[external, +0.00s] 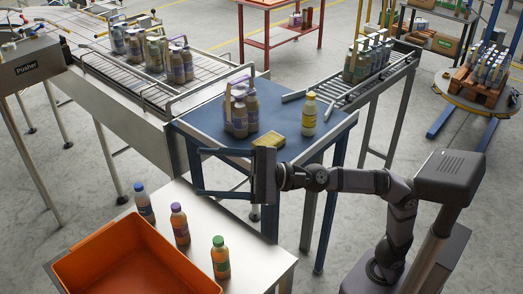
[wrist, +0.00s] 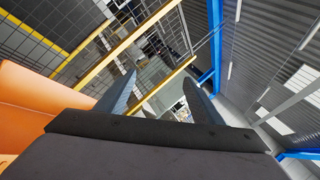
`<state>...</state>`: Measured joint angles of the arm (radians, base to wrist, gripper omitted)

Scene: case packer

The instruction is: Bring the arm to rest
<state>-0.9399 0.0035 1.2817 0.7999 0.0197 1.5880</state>
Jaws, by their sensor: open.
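My gripper (external: 199,172) points left in the external view, at the near side of the blue table, in the space above the gap to the white table. Its two long dark fingers are spread wide with nothing between them. In the wrist view my gripper (wrist: 160,86) also shows both fingers apart, with only the distant hall, yellow rails and blue posts beyond. My arm reaches left from its base at the lower right, with the forearm about level.
The white table (external: 250,262) holds an orange crate (external: 150,235) and three bottles. Conveyors stand behind.

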